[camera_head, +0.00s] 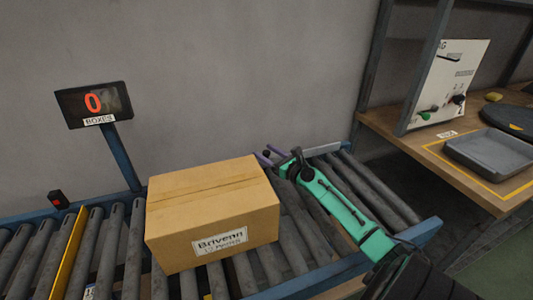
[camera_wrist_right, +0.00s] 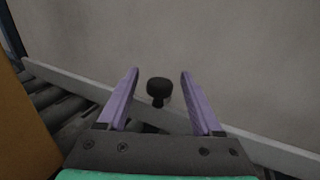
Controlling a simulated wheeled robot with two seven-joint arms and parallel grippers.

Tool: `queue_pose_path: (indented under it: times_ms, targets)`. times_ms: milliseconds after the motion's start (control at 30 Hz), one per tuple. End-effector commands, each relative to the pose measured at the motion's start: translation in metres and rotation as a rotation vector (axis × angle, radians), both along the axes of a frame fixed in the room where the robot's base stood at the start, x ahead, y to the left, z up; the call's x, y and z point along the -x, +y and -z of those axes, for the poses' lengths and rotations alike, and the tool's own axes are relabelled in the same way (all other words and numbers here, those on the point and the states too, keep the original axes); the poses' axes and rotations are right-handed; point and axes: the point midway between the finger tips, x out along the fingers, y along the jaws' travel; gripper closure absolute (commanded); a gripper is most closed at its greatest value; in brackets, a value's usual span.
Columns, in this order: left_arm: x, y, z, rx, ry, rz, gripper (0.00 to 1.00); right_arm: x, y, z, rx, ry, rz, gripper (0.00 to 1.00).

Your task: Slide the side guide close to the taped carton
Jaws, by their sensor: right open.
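The taped carton (camera_head: 212,210) is brown with a tape strip along its top and a "Brivenn" label, and sits on the roller conveyor. The side guide (camera_head: 322,149) is a light grey bar along the conveyor's far side, partly hidden by the carton and my arm. In the right wrist view the guide (camera_wrist_right: 70,83) crosses behind the fingers, with a black knob (camera_wrist_right: 159,88) on it. My right gripper (camera_wrist_right: 159,98) is open, its purple fingers on either side of the knob, with gaps showing on both sides. The carton's edge (camera_wrist_right: 18,120) shows at left. My left gripper is out of view.
A yellow bar (camera_head: 69,252) crosses the rollers left of the carton. At right, a wooden bench (camera_head: 400,140) holds a grey tray (camera_head: 492,152). Bare rollers lie right of the carton.

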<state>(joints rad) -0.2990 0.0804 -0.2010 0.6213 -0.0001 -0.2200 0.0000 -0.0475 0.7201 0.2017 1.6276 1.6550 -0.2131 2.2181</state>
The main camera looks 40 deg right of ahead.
Motion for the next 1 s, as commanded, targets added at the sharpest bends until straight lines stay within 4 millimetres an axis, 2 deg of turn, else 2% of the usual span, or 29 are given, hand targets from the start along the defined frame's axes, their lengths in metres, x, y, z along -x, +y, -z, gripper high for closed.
queue_pose_path:
  times_ms: [167, 267, 333, 367, 1000]
  targets:
    - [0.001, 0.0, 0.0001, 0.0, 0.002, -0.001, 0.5, 0.0001, 0.0001, 0.0003, 0.0, 0.001, 0.0, 0.33]
    - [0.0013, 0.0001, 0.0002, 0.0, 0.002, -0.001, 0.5, 0.0002, 0.0002, 0.0003, -0.001, 0.0, 0.0, 0.68]
    - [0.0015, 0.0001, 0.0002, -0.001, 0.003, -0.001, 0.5, 0.0003, 0.0001, 0.0003, -0.001, 0.0, 0.0, 0.94]
    - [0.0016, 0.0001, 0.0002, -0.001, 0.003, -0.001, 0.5, 0.0003, 0.0002, 0.0003, -0.001, 0.0, 0.0, 1.0]
    - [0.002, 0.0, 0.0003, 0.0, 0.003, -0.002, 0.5, 0.0004, 0.0004, 0.0005, -0.002, 0.001, -0.001, 1.0]
